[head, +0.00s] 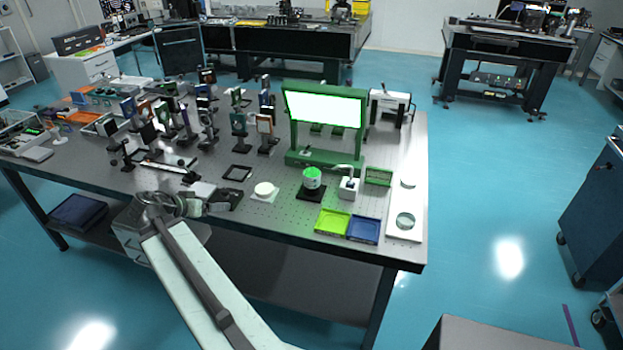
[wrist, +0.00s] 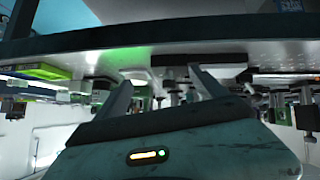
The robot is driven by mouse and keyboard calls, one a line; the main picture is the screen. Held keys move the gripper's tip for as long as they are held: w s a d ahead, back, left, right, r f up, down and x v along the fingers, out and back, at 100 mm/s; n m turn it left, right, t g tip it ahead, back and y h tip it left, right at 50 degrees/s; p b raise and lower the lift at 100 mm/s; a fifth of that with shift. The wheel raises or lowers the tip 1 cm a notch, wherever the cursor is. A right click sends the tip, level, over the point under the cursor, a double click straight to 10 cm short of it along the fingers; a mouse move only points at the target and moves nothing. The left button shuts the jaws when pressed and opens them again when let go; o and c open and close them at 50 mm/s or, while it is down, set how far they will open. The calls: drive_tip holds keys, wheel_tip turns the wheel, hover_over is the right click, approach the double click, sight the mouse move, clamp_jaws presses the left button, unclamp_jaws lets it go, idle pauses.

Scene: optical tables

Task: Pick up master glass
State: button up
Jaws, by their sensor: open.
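No thing is labelled master glass. Two round clear glass discs lie on a long white plate (head: 398,230) at the table's right end: a near one (head: 405,220) and a smaller-looking far one (head: 408,183). I cannot tell which is the master glass, and I cannot pick out either disc in the wrist view. My gripper (head: 212,206) is at the table's front edge, well left of the plate. In the wrist view my gripper (wrist: 158,78) is open, its two fingers apart with nothing visibly held between them.
Between my gripper and the plate are a white disc (head: 265,190), a green-topped cylinder (head: 312,178), a yellow-green tray (head: 332,222) and a blue tray (head: 363,229). A green-framed lit screen (head: 325,108) stands behind. Optical mounts crowd the left.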

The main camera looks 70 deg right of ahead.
drive_tip(key=s+d+r+m+g+h, duration=0.2)
drive_tip(key=s+d+r+m, duration=0.1)
drive_tip(key=s+d, duration=0.5)
drive_tip(key=m+g+b, duration=0.1)
drive_tip(key=m+g, duration=0.2)
drive_tip(key=m, duration=0.1)
approach(311, 173)
drive_tip(key=s+d, duration=0.1)
drive_tip(key=d, duration=0.1)
drive_tip(key=shift+s+d+f+b, duration=0.3)
drive_tip(key=shift+d+f+b, duration=0.1)
drive_tip(key=shift+f, duration=0.1)
drive_tip(key=shift+s+d+f+b, duration=0.25)
drive_tip(key=shift+s+d+f, duration=0.15)
drive_tip(key=shift+f, duration=0.1)
drive_tip(key=x, duration=0.1)
drive_tip(key=b+x, duration=0.1)
drive_tip(key=x, duration=0.1)
drive_tip(key=b+x, duration=0.1)
drive_tip(key=x, duration=0.1)
drive_tip(key=shift+w+d+f, duration=0.1)
drive_tip(key=shift+w+d, duration=0.15)
drive_tip(key=shift+d, duration=0.1)
drive_tip(key=c, duration=1.6)
wheel_tip(311, 173, up, 10)
drive_tip(key=p, duration=1)
